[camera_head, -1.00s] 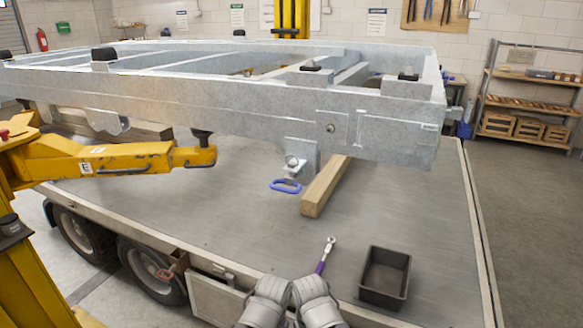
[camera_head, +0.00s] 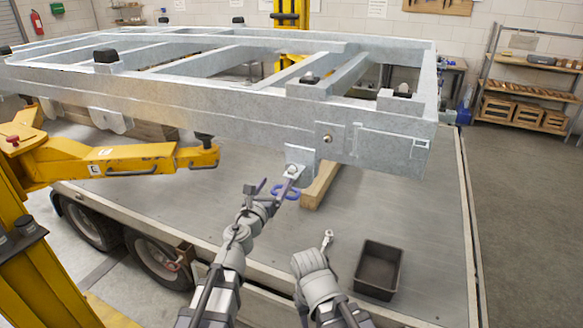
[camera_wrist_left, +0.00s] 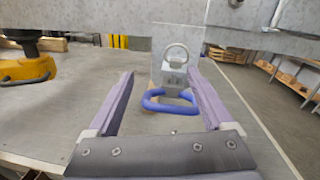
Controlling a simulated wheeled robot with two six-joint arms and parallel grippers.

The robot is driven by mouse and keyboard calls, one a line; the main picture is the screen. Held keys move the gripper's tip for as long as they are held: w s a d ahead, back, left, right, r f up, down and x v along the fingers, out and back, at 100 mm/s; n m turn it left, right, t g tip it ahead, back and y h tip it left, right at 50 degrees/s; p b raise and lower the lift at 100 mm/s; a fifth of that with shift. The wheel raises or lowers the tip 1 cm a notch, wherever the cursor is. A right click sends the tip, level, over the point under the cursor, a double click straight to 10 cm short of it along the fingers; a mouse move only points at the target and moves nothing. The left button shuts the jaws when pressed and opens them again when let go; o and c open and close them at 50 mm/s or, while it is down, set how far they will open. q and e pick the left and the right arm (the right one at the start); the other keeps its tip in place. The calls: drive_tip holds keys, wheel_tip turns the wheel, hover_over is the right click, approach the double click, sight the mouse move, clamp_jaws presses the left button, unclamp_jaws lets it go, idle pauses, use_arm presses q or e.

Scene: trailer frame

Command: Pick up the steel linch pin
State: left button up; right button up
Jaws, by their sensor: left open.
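The steel linch pin (camera_head: 292,171) shows as a metal ring on the grey bracket under the trailer frame. In the left wrist view the linch pin (camera_wrist_left: 177,52) stands upright on the bracket face, just above a blue handle loop (camera_wrist_left: 168,102). My left gripper (camera_head: 271,189) is open, with purple fingers, just in front of the bracket. In the left wrist view my left gripper (camera_wrist_left: 160,80) has its fingers spread to either side of the loop. Nothing is held between them, and the ring lies ahead, apart from the tips.
The galvanised trailer frame (camera_head: 230,100) hangs close above my left gripper. A wooden beam (camera_head: 318,187) lies behind the bracket. A yellow lift arm (camera_head: 120,160) is at left.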

sight(290, 173)
use_arm(q)
drive_tip(key=shift+w+d+r+m+g+h, duration=0.2)
drive_tip(key=shift+w+d+m, duration=0.3)
drive_tip(key=shift+w+d, duration=0.5)
drive_tip(key=shift+w+d+f+m+g+h, duration=0.2)
drive_tip(key=shift+w+d+m, duration=0.4)
drive_tip(key=shift+w, duration=0.65)
drive_tip(key=shift+w+d+r+m+h, duration=0.1)
drive_tip(key=shift+w+d+m+h, duration=0.25)
drive_tip(key=shift+w+d, duration=0.65)
drive_tip(key=shift+a, duration=0.15)
clamp_jaws()
